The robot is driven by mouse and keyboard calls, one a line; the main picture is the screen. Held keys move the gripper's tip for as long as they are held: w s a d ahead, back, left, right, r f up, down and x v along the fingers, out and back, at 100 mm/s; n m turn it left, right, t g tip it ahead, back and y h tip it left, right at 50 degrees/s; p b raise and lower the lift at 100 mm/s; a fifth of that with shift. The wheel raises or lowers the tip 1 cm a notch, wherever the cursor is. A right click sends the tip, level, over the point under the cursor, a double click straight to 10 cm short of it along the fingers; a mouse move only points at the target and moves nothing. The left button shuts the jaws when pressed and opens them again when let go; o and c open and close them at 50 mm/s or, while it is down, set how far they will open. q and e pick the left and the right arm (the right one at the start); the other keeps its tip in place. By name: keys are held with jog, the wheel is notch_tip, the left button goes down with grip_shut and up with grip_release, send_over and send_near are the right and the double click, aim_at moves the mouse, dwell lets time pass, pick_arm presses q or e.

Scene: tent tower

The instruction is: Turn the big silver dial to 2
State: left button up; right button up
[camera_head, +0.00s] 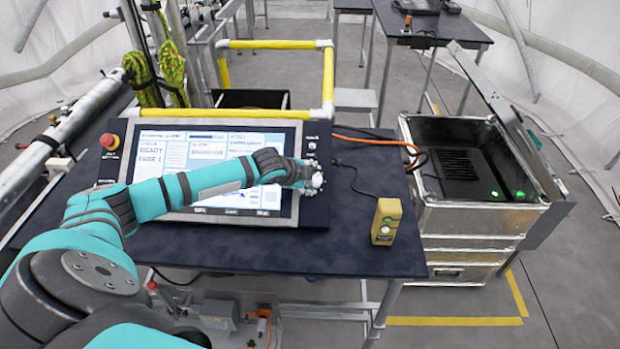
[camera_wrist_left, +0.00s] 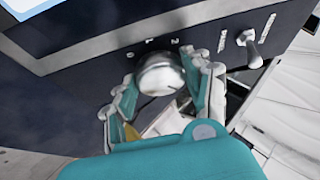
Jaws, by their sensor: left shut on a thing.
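The big silver dial (camera_wrist_left: 160,75) is a round shiny knob on the dark front panel of the console (camera_head: 308,212). In the left wrist view, small white marks sit in an arc above it, and one at the upper right looks like a 2. I cannot tell which mark the dial points to. My left gripper (camera_head: 308,179) is at the console's right edge. In the left wrist view its teal-padded fingers (camera_wrist_left: 164,92) are closed on the dial from both sides. In the head view the gripper mostly hides the dial. My right gripper is not in view.
A small metal toggle switch (camera_wrist_left: 250,45) stands right of the dial. A red button (camera_head: 109,141) is at the console's left. A yellow box with a green button (camera_head: 386,222) stands on the dark table (camera_head: 290,254). An open metal case (camera_head: 478,219) is at the right.

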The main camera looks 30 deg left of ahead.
pick_arm(q)
jog(key=n, duration=0.2)
jog(key=n+t+y, duration=0.1)
jog(key=n, duration=0.2)
jog(key=shift+s+d+f, duration=0.1)
jog(key=shift+d+f, duration=0.05)
jog(key=shift+d, duration=0.05)
jog(key=n+y, duration=0.1)
jog(key=n, duration=0.2)
jog(key=n+t+y+b, duration=0.1)
jog(key=n, duration=0.2)
jog(key=shift+d+f+y, duration=0.1)
jog(key=shift+d+y, duration=0.1)
jog(key=shift+y, duration=0.1)
jog(key=n+y, duration=0.1)
jog(key=n, duration=0.1)
jog(key=n+y+b, duration=0.1)
jog(key=n, duration=0.2)
jog(key=shift+d+g, duration=0.15)
jog(key=shift+g, duration=0.15)
jog(key=n+y+b, duration=0.1)
jog(key=n, duration=0.1)
jog(key=n+g+b, duration=0.1)
jog(key=n, duration=0.1)
jog(key=shift+n+y, duration=0.4)
jog(key=shift+n, duration=0.3)
jog(key=o, duration=1.2)
jog(key=shift+c, duration=0.2)
